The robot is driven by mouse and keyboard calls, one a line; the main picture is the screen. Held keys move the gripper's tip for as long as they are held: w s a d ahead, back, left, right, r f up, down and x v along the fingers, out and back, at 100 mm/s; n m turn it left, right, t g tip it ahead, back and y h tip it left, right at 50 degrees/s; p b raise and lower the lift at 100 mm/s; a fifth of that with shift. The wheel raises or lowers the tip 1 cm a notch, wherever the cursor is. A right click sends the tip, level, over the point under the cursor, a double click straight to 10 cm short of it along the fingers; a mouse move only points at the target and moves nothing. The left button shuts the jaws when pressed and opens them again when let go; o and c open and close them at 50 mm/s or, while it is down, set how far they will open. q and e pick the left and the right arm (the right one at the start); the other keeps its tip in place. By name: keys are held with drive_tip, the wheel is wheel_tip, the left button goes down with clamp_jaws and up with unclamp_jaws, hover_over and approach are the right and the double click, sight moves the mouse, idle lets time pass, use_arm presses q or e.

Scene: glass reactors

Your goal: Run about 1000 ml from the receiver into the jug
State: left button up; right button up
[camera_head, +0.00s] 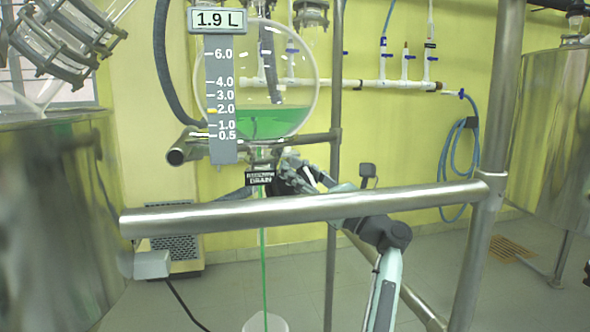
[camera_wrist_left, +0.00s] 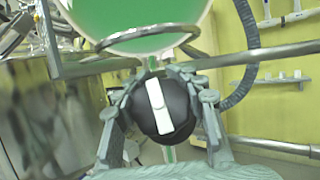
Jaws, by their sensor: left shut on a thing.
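The receiver (camera_head: 285,75) is a round glass flask with green liquid in its bottom. Its display (camera_head: 218,20) reads 1.9 L above a level scale (camera_head: 222,100). A green stream (camera_head: 264,250) runs from the drain below it down to the white jug (camera_head: 265,322), of which only the top shows at the bottom edge. My left gripper (camera_head: 290,175) is at the drain, beside a black label (camera_head: 261,173). In the left wrist view its fingers are shut around a round black drain knob (camera_wrist_left: 163,112) with a white bar. My right gripper is not in view.
A steel rail (camera_head: 300,208) crosses in front of the drain and my left arm, joined to an upright post (camera_head: 488,150). Large metal vessels stand at left (camera_head: 50,220) and right (camera_head: 545,140). A grey box (camera_head: 152,264) with a cable hangs lower left.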

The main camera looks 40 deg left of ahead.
use_arm(q)
drive_tip(key=shift+m+t, duration=0.4)
